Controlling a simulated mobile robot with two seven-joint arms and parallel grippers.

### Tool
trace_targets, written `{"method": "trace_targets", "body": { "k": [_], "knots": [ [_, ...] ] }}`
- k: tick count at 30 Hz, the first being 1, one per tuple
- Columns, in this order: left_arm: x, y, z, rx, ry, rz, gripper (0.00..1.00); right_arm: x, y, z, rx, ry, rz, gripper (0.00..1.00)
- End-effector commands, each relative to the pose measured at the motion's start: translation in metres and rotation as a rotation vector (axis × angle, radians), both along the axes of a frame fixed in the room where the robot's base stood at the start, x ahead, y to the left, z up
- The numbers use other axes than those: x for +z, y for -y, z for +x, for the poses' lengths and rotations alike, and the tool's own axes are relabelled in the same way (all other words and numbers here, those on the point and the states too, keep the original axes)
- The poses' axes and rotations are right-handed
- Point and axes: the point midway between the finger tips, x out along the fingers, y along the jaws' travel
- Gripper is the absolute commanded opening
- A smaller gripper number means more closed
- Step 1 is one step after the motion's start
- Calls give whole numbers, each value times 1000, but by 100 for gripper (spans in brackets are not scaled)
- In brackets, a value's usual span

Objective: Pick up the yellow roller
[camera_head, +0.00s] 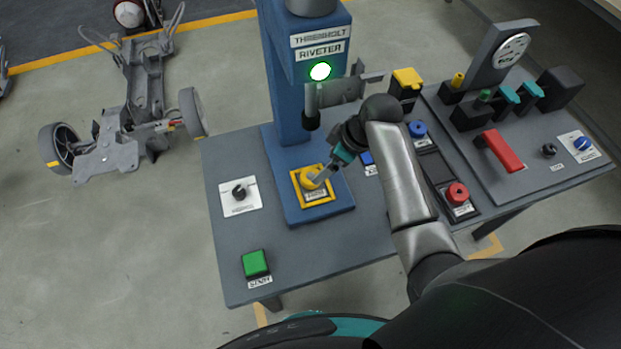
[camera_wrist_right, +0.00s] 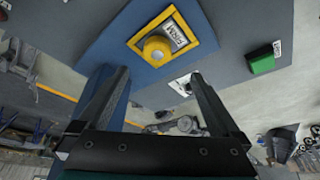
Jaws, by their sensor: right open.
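The yellow roller (camera_head: 309,181) sits in a yellow frame on the blue base of the riveter, in front of its column. It also shows in the right wrist view (camera_wrist_right: 156,50), beyond the fingertips and roughly midway between them across the picture. My right gripper (camera_head: 321,175) is at the roller in the head view, its fingers partly covering the roller's right side. In the wrist view the fingers (camera_wrist_right: 159,76) are apart with nothing between them. I cannot tell whether a finger touches the roller. My left gripper is not in view.
The blue riveter column (camera_head: 287,90) with a green lamp stands just behind. A black knob (camera_head: 239,192) and a green start button (camera_head: 255,263) are on the grey table (camera_head: 310,250). Red, blue and yellow controls crowd the right. The table's front left is mostly clear.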

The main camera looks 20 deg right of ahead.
Motion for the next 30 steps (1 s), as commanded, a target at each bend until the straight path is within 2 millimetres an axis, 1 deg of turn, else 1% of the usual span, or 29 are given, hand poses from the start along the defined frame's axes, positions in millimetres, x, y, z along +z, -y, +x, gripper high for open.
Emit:
{"method": "trace_targets", "body": {
  "k": [1,3,6,9,14,17,24,30],
  "knots": [
    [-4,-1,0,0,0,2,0,-10,-3,3,-1,-1,3,100],
    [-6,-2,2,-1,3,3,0,-21,-6,6,-1,0,2,100],
    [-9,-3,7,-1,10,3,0,-32,-10,10,-2,0,1,100],
    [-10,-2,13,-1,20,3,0,-40,-12,12,-1,2,1,100],
    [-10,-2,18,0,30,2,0,-45,-13,14,-2,2,0,100],
    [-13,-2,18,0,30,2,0,-53,-15,16,-3,0,2,100],
    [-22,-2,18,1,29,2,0,-81,-21,24,-1,-1,1,100],
    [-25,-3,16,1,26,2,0,-91,-24,27,-1,1,0,100]
  ]
}}
